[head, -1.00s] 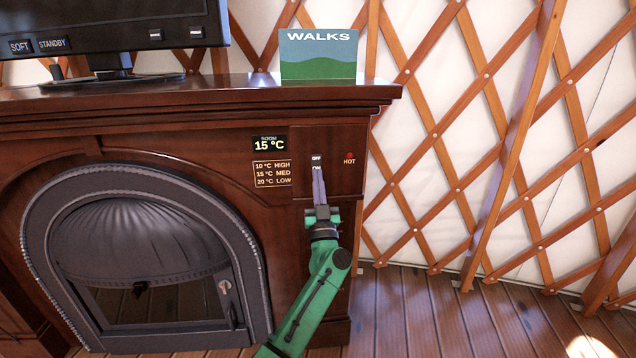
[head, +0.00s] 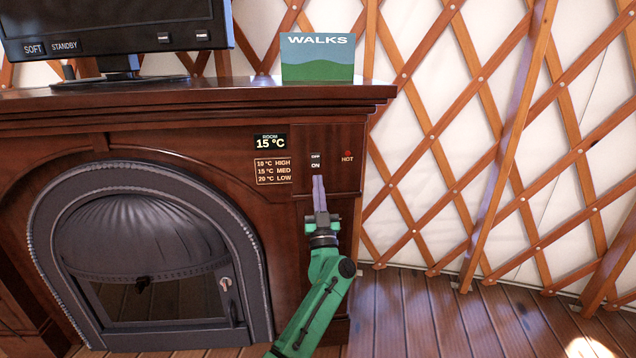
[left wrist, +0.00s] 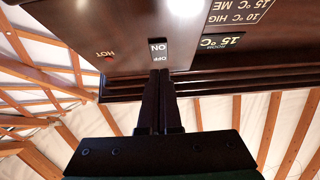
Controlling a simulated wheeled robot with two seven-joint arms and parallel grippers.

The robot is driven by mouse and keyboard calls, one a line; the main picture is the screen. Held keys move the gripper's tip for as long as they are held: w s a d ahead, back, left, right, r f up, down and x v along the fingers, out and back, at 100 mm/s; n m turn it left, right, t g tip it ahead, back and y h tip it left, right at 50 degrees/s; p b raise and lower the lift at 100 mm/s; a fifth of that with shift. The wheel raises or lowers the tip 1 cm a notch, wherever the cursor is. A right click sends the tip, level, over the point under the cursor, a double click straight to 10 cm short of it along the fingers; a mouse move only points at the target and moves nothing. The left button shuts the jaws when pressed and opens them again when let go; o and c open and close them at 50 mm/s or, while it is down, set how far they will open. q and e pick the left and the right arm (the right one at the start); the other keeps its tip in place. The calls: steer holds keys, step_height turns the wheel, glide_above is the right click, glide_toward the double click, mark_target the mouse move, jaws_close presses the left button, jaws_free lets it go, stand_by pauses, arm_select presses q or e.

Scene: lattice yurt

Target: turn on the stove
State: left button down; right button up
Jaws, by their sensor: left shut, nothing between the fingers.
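The stove (head: 45,235) is a dark arched metal unit with a glass door, set in a wooden surround. Its small rocker switch (head: 315,161) is on the panel to the right, marked OFF above and ON below. In the left wrist view the switch (left wrist: 158,50) appears upside down. Which side is pressed in, I cannot tell. My left gripper (head: 318,179) is shut and empty, its fingertips just below the switch in the head view. In the left wrist view the gripper (left wrist: 160,73) overlaps the switch's edge; contact is unclear. My right gripper is out of view.
A red HOT marker (head: 347,156) is right of the switch. A room display (head: 270,142) reads 15 °C, above a temperature list (head: 272,171). A monitor (head: 115,30) and a WALKS card (head: 317,60) stand on the mantel. Lattice wall is at right.

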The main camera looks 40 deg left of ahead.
arm_select(q)
steer(key=a+f+v, duration=0.1)
steer(key=v, duration=0.8)
steer(key=shift+w+d+f, duration=0.2)
steer(key=shift+w+f, duration=0.05)
steer(key=shift+f, duration=0.15)
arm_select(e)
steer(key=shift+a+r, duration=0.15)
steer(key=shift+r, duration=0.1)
